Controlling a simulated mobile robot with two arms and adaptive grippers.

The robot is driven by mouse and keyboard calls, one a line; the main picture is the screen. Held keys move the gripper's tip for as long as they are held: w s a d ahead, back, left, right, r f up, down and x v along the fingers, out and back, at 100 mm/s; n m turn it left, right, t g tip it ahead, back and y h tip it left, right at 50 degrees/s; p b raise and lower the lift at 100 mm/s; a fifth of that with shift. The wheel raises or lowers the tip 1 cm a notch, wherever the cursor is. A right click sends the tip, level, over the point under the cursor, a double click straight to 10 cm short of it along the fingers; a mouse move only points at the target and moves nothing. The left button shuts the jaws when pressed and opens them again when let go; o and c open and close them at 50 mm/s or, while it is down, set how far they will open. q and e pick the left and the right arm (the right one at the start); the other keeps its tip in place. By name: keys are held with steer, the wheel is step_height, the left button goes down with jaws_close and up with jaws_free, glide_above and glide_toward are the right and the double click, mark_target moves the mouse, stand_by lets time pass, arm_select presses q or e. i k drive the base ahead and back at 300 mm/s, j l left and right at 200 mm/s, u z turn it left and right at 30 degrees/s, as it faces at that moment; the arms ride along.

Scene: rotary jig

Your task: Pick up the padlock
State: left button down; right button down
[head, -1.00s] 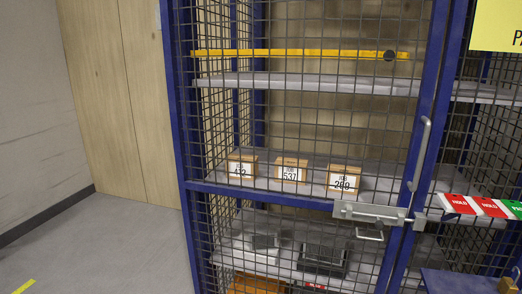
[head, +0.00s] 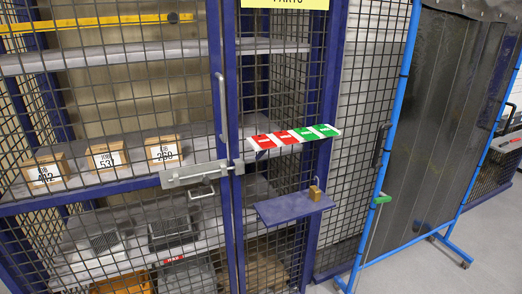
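A small brass padlock (head: 315,192) with a grey shackle stands upright at the right end of a small blue shelf (head: 284,209). The shelf sticks out from the front of a blue mesh cage, below a strip of red and green tags. Neither of my grippers shows in the head view.
The cage door has a grey hasp and bolt (head: 194,174) and a vertical handle (head: 222,106), left of the small shelf. The red, white and green tag strip (head: 294,137) juts out above it. A blue-framed screen (head: 385,150) stands to the right, with grey floor (head: 484,240) beside it.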

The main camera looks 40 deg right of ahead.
mark_target(314, 191)
steer(key=z, duration=1.65)
steer(key=i+l+u, duration=0.2)
steer(key=u, duration=0.3)
steer(key=i+l+u, duration=0.1)
steer(key=l+u, duration=0.35)
steer(key=i+l+u, duration=0.1)
steer(key=l+u, duration=0.4)
steer(key=j, duration=0.1)
